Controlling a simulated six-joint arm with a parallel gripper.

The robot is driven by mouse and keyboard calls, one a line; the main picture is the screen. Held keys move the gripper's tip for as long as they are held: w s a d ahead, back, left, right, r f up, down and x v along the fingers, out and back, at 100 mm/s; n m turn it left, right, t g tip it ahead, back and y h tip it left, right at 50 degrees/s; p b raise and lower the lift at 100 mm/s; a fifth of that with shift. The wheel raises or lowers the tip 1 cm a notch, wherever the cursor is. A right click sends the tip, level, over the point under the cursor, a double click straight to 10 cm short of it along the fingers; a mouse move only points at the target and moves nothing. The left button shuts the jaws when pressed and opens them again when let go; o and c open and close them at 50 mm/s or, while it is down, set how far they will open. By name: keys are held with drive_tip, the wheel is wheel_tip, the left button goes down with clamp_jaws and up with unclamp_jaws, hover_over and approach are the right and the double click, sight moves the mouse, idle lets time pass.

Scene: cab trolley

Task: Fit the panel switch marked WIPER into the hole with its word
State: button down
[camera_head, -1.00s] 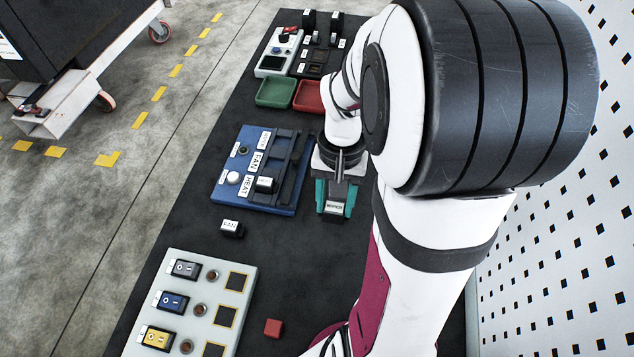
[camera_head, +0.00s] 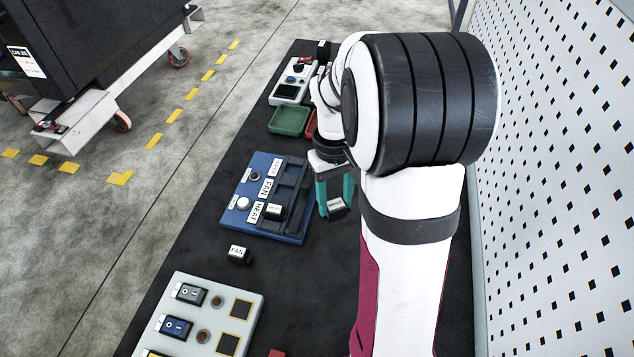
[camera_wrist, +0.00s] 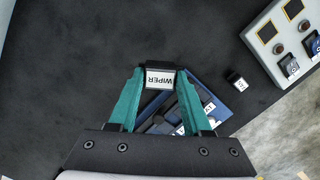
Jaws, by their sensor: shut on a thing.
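My gripper (camera_head: 335,200) has teal fingers shut on the WIPER switch (camera_wrist: 159,78), a dark block with a white label. In the head view the switch (camera_head: 337,209) hangs at the fingertips, seemingly above the black mat, right of the blue panel (camera_head: 268,228). The panel carries white labels; FAN and HEAT read clearly, the farthest is too small to read. A switch (camera_head: 274,210) sits in the HEAT row; dark openings show beyond it. In the wrist view the blue panel (camera_wrist: 212,108) lies partly hidden behind the switch and right finger.
A loose FAN switch (camera_head: 238,254) lies on the black mat (camera_head: 190,252), in front of the panel. A pale panel of rockers (camera_head: 253,300) stands nearer. A green tray (camera_head: 289,120) and a grey device (camera_head: 292,92) are farther back. A perforated wall (camera_head: 550,180) bounds the right.

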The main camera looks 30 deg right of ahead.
drive_tip(key=w+d+f+n+t+h, duration=0.1)
drive_tip(key=w+d+n+t, duration=0.1)
drive_tip(key=w+n, duration=2.4)
drive_tip(key=shift+s+d+f+n, duration=0.1)
drive_tip(key=shift+s+f+n, duration=0.4)
drive_tip(key=shift+f, duration=1.15)
drive_tip(key=shift+s+f+n, duration=0.45)
drive_tip(key=shift+s+f, duration=0.05)
drive_tip(key=shift+f, duration=1.2)
drive_tip(key=shift+s+d+f+n, duration=0.1)
drive_tip(key=shift+s+f+n, duration=0.4)
drive_tip(key=shift+f, duration=1.15)
drive_tip(key=shift+f, duration=0.25)
drive_tip(key=shift+c, duration=1.3)
unclamp_jaws()
drive_tip(key=shift+r, duration=0.1)
